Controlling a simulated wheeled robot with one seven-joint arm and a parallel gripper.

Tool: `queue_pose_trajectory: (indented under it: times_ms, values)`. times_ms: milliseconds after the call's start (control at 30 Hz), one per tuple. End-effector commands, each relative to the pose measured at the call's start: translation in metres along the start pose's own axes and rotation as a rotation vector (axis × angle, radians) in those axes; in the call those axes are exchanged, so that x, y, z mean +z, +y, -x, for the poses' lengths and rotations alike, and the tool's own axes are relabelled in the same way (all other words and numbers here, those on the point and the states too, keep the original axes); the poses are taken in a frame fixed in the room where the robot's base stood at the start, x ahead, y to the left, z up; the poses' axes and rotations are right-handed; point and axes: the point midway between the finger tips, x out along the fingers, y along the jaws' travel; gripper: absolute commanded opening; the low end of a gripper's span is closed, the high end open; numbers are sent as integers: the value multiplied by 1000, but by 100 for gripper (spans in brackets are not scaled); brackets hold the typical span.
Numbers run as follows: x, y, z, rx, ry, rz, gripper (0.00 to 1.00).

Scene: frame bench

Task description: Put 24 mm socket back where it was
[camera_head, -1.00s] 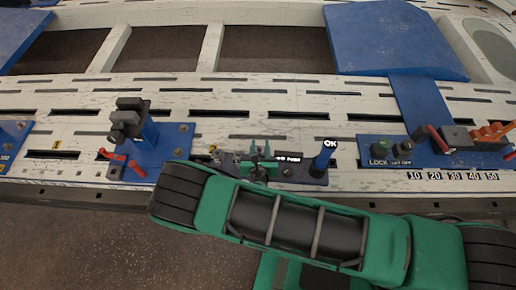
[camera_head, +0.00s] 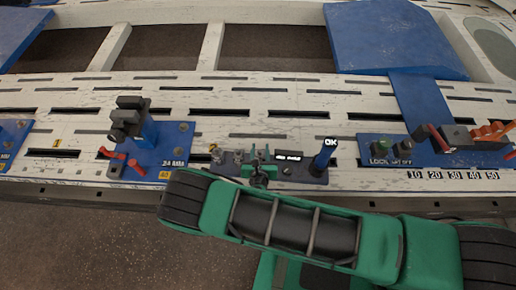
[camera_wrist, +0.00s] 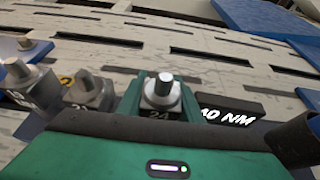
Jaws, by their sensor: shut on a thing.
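The 24 mm socket (camera_wrist: 162,96) is a grey metal block marked 24 with a round peg on top. In the wrist view it is between the green fingers of my gripper (camera_wrist: 160,100), which is shut on it. In the head view my gripper (camera_head: 259,166) is over the dark station at the bench's front edge; the socket is too small to make out there. Two similar sockets, marked 21 (camera_wrist: 88,90) and 19 (camera_wrist: 28,82), stand to its left. The underside of the 24 mm socket is hidden, so I cannot tell whether it is seated.
A lit display (camera_head: 289,157) is right of my gripper and reads 40 NM in the wrist view. A blue plate (camera_head: 172,150) marked 24 MM with a dark clamp is left. Slotted white bench lies behind.

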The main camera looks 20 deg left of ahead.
Motion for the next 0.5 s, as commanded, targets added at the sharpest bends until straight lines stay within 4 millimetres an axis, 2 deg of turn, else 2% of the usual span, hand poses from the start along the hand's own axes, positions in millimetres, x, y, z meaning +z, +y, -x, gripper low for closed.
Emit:
queue_pose_trajectory:
  times_ms: [33,100,500]
  values:
    - [0,0,0,0,0,0,37]
    - [0,0,0,0,0,0,51]
    - [6,1,2,0,-1,-2,51]
